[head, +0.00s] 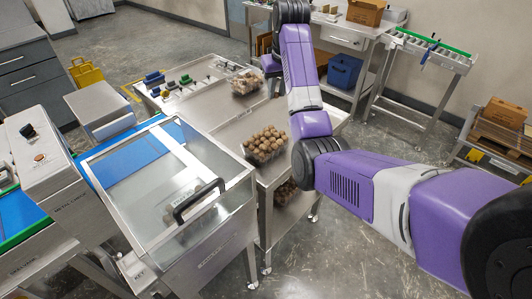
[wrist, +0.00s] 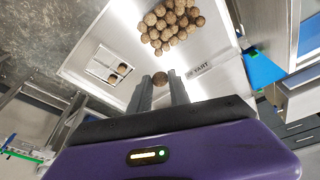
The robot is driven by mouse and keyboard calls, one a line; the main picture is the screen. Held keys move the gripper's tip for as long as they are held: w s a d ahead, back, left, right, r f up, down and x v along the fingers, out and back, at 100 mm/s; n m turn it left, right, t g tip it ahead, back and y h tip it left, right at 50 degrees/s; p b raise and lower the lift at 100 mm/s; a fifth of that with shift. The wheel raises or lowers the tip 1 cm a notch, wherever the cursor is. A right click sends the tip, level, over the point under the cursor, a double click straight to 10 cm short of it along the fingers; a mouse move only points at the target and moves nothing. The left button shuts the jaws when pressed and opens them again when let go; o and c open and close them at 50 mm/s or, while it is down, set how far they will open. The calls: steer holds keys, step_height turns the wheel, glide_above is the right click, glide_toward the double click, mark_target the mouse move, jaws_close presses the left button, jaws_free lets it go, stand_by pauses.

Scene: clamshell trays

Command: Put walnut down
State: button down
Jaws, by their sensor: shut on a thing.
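A heap of loose walnuts (wrist: 172,22) lies beyond the fingertips, apart from the held walnut. In the head view, one clear container of walnuts (head: 265,144) stands on the steel table and another (head: 245,82) stands farther back. My arm hides most of the gripper there, and the held walnut cannot be made out.
The steel table (head: 215,107) has bare surface between the containers. Small blue and dark items (head: 155,79) lie at its far left. A clear-lidded machine with a black handle (head: 199,201) stands at the front left. More walnuts (head: 285,192) show on the shelf below.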

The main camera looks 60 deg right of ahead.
steer(key=p, duration=0.2)
glide_toward(273, 145)
steer(key=shift+n, duration=0.3)
steer(key=x, duration=0.6)
steer(key=shift+d+f, duration=0.1)
steer(key=shift+f, duration=0.1)
steer(key=c, duration=1.2)
jaws_free()
steer(key=shift+c, duration=0.2)
steer(key=shift+o, duration=0.2)
steer(key=v, duration=1.2)
